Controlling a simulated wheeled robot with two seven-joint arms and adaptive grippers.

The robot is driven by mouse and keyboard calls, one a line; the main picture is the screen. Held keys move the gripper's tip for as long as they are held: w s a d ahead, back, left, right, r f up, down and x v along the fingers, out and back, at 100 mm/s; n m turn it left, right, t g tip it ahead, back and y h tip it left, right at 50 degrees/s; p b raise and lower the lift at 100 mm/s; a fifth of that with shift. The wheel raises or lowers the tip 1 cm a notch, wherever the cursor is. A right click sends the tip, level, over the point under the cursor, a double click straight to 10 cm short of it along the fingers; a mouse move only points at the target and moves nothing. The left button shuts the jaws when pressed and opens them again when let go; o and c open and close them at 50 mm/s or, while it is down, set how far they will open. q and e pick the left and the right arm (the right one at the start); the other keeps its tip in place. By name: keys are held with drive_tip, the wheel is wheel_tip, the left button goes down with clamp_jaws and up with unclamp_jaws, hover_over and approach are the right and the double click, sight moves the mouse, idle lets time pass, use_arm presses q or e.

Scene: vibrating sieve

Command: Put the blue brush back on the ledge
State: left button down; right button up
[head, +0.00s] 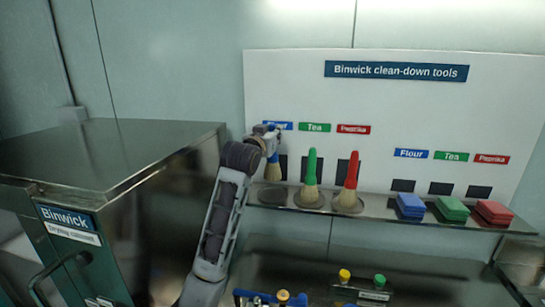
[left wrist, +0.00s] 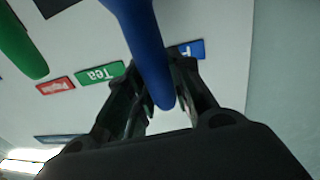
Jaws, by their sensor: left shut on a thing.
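My left gripper (head: 271,136) is shut on the blue brush (head: 273,171), which hangs upright with its bristles down at the left end of the ledge (head: 380,213). In the left wrist view, the blue handle (left wrist: 143,45) passes between the fingers (left wrist: 163,90). The bristle end shows just over a dark round pad (head: 272,196) on the ledge, under the blue Flour label (head: 284,126). A small gap seems to show between bristles and pad, but contact is hard to judge. My right gripper is out of view.
The green brush (head: 311,180) and red brush (head: 349,185) stand on round pads to the right. Blue (head: 411,206), green (head: 452,209) and red (head: 494,212) blocks lie farther right on the ledge. A steel drying cabinet (head: 110,155) stands close on the left.

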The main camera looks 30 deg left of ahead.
use_arm(q)
drive_tip(key=shift+f, duration=1.35)
drive_tip(key=shift+f, duration=2.1)
drive_tip(key=c, duration=1.3)
unclamp_jaws()
drive_tip(key=shift+o, duration=0.2)
drive_tip(key=shift+s, duration=0.1)
